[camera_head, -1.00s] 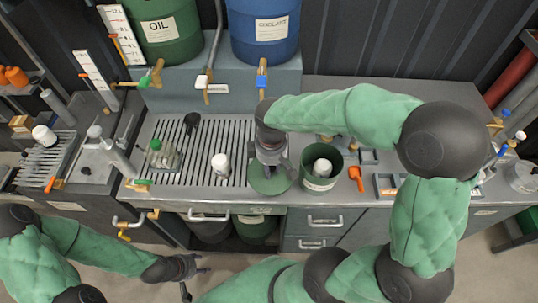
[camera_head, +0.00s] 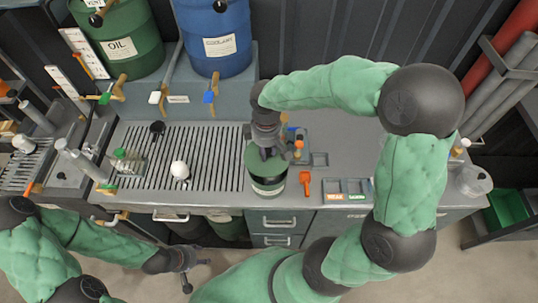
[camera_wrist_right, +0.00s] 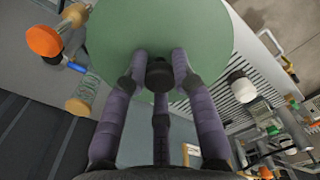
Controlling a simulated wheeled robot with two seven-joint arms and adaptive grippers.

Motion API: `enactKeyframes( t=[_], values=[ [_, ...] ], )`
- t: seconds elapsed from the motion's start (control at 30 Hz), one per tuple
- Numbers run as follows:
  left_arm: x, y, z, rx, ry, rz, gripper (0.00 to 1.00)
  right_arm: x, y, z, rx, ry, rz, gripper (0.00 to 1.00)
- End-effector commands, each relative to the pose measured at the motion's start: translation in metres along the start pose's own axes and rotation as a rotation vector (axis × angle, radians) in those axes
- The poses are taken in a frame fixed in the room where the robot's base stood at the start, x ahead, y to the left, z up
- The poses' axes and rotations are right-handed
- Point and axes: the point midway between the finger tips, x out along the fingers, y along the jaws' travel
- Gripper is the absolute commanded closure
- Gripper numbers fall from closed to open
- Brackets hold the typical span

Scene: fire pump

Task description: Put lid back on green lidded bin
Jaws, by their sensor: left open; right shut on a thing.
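The green lidded bin (camera_head: 268,190) stands upright near the counter's front edge in the head view, with a dark strip of its opening showing at the right. My right gripper (camera_head: 268,153) is shut on the dark knob (camera_wrist_right: 159,74) of the round green lid (camera_head: 254,160). It holds the lid over the bin, shifted a little left and back of the opening. Whether lid and rim touch I cannot tell. In the right wrist view the lid (camera_wrist_right: 160,28) fills the top and hides the bin. My left gripper (camera_head: 192,270) is open and empty, low in front of the counter.
An orange-handled tool (camera_head: 305,184) lies just right of the bin. A small parts tray (camera_head: 346,190) is farther right. A slatted drain grid (camera_head: 215,160) with a white bottle (camera_head: 180,170) is to the left. Oil (camera_head: 118,40) and coolant (camera_head: 215,35) drums stand behind.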

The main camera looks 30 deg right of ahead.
Motion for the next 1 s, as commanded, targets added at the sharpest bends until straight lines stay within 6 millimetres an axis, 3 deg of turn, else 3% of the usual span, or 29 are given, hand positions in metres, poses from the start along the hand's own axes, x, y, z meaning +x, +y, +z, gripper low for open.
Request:
enactKeyframes(
  t=[0.37,1.0],
  values=[
    [0.005,-0.002,-0.001,-0.001,0.002,0.000,0.50,0.009,0.003,-0.002,0.000,0.001,0.000,1.00],
    [0.041,-0.015,-0.002,-0.001,0.001,0.000,0.50,0.059,0.003,-0.002,0.002,0.000,-0.001,1.00]
  ],
)
